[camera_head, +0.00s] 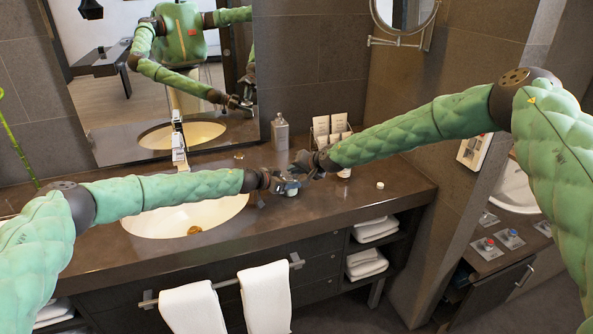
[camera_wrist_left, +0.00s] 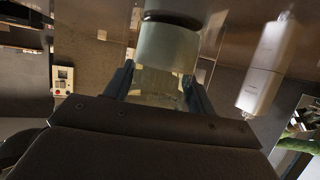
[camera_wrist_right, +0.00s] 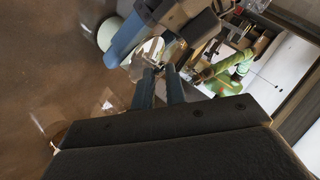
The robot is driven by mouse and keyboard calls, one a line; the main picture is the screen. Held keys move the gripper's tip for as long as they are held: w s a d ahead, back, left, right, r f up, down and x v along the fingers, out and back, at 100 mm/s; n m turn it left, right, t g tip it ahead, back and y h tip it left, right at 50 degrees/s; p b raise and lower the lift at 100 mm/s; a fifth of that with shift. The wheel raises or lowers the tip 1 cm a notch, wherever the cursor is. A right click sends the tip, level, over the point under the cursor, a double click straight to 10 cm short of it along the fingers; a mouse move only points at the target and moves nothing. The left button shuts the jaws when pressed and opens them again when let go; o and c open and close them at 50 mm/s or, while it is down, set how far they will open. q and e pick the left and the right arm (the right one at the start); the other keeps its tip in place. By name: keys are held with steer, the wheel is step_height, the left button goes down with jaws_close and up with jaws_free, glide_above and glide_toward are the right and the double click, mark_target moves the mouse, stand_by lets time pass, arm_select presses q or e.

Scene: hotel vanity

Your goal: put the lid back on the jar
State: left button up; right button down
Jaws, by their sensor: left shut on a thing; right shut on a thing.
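My left gripper (camera_head: 284,186) is shut on the jar (camera_wrist_left: 167,46), a pale, frosted cylinder between its fingers in the left wrist view. A dark round edge shows at the jar's upper end there. The jar is mostly hidden by the grippers in the head view. My right gripper (camera_head: 306,168) is close beside the left one, above the counter. In the right wrist view its fingertips (camera_wrist_right: 163,76) are close together on a narrow part of what seems to be the lid (camera_wrist_right: 147,52). The left fingers show just beyond. I cannot tell whether lid and jar touch.
The sink (camera_head: 190,218) lies left of the grippers. A soap bottle (camera_head: 280,133) and a rack (camera_head: 331,131) of cards stand behind. A small white round item (camera_head: 380,185) lies on the counter (camera_head: 400,195) to the right. The mirror (camera_head: 120,110) is behind the sink.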

arm_select(q)
steer(key=shift+f, duration=0.15)
arm_select(e)
steer(key=shift+f, duration=0.1)
steer(key=c, duration=1.4)
jaws_free()
steer(key=shift+w, duration=0.1)
steer(key=shift+o, duration=0.2)
steer(key=shift+d, duration=0.1)
arm_select(q)
steer(key=shift+s+f, duration=0.15)
steer(key=shift+f, duration=0.05)
arm_select(e)
steer(key=v, duration=1.2)
arm_select(q)
steer(key=o, duration=1.5)
arm_select(e)
steer(key=shift+w, duration=0.1)
